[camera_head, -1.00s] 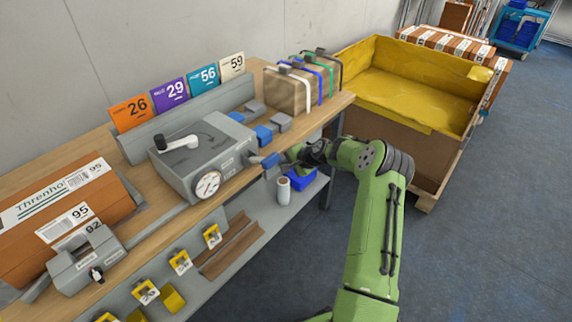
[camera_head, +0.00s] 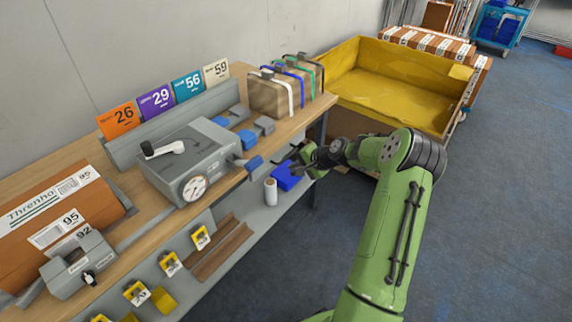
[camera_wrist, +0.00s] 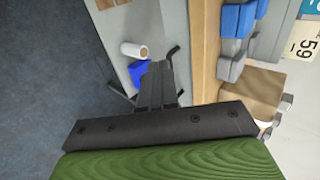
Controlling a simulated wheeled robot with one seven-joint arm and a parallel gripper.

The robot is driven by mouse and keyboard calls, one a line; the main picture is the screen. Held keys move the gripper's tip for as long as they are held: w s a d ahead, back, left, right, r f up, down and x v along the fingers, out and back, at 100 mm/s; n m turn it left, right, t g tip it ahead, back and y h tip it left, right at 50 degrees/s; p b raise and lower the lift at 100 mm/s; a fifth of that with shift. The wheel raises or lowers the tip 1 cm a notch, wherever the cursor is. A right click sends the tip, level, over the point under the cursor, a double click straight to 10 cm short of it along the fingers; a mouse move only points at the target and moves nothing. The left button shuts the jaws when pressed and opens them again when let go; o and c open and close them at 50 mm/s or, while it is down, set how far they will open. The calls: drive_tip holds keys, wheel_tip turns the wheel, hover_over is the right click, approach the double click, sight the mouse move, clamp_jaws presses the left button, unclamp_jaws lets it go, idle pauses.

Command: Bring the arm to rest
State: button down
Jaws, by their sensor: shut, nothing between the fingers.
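My green arm (camera_head: 390,230) reaches up from the bottom of the head view and bends left toward the bench's front edge. My gripper (camera_head: 292,164) is at its end, shut and empty, in the open just off the bench's right part. In the wrist view my gripper (camera_wrist: 158,95) points up the picture, its black fingers together. Below and beyond it are a white roll (camera_wrist: 134,50) and a blue bin (camera_wrist: 138,72) on the lower shelf. The fingertips look small and partly dark in the head view.
The wooden bench (camera_head: 130,240) carries a grey gauge box (camera_head: 190,165), number cards (camera_head: 155,100), a strapped carton (camera_head: 270,95) and a brown labelled box (camera_head: 60,215). A yellow-lined crate (camera_head: 395,85) stands behind my arm. The blue floor (camera_head: 510,200) at right is clear.

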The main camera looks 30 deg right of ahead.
drive_tip(key=s+a+r+n+g+h+p, duration=0.1)
drive_tip(key=s+a+r+n+g+p, duration=0.15)
drive_tip(key=s+a+r+n, duration=0.55)
drive_tip(key=s+a+r+n+g+h+p, duration=0.1)
drive_tip(key=s+a+r+h+p, duration=0.2)
drive_tip(key=a+r, duration=1)
drive_tip(key=s+a+r+n+p, duration=0.1)
drive_tip(key=s+r, duration=0.3)
drive_tip(key=s, duration=0.7)
drive_tip(key=s+a+r+n+p, duration=0.2)
drive_tip(key=s+r+n+p, duration=0.1)
drive_tip(key=s, duration=0.8)
wheel_tip(320, 180, up, 2)
drive_tip(key=shift+r+n+y, duration=0.2)
drive_tip(key=shift+n+y, duration=0.2)
drive_tip(key=shift+n, duration=0.1)
